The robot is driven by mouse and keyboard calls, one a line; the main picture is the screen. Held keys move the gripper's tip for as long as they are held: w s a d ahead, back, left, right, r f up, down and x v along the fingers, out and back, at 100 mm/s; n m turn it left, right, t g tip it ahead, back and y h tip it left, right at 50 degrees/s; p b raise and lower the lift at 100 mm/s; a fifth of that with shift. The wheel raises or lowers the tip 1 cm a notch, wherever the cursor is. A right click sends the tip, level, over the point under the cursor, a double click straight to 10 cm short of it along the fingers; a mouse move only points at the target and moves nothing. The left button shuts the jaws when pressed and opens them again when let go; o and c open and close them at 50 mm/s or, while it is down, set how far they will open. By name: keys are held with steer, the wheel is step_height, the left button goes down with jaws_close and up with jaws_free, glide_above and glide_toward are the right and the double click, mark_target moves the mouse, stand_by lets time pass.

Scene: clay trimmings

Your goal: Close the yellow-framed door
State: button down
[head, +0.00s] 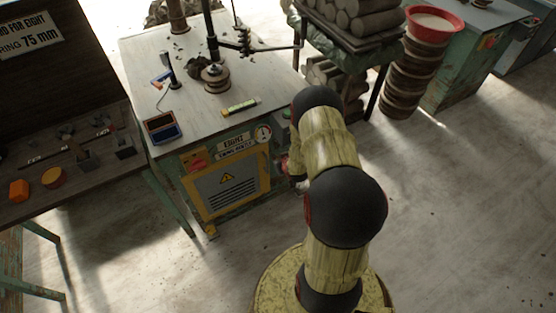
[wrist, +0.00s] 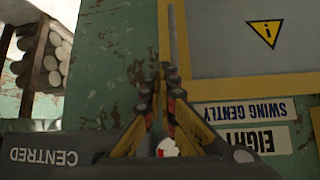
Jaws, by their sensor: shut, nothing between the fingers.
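The yellow-framed door (head: 228,188) is a grey panel with a warning triangle and vent slots, on the front of a green cabinet. In the head view it looks nearly in line with the cabinet front; I cannot tell whether a gap is left. In the wrist view the door's grey panel (wrist: 225,60) appears upside down at upper right, with its yellow edge at its left. My gripper (wrist: 169,72) is shut and empty, its fingertips overlapping that edge in the picture. Contact cannot be told. In the head view my arm hides most of the gripper.
The cabinet top (head: 205,118) carries a wheel, a tool and a small blue-edged device. A dark bench (head: 90,175) with small items stands at left. Stacked rolls (head: 355,18) and a red bowl (head: 434,20) are behind. Open floor (head: 470,220) lies at right.

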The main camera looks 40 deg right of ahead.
steer(key=p+v, duration=0.3)
steer(key=v, duration=0.6)
steer(key=shift+s+d+r, duration=0.25)
steer(key=shift+s+d, duration=0.05)
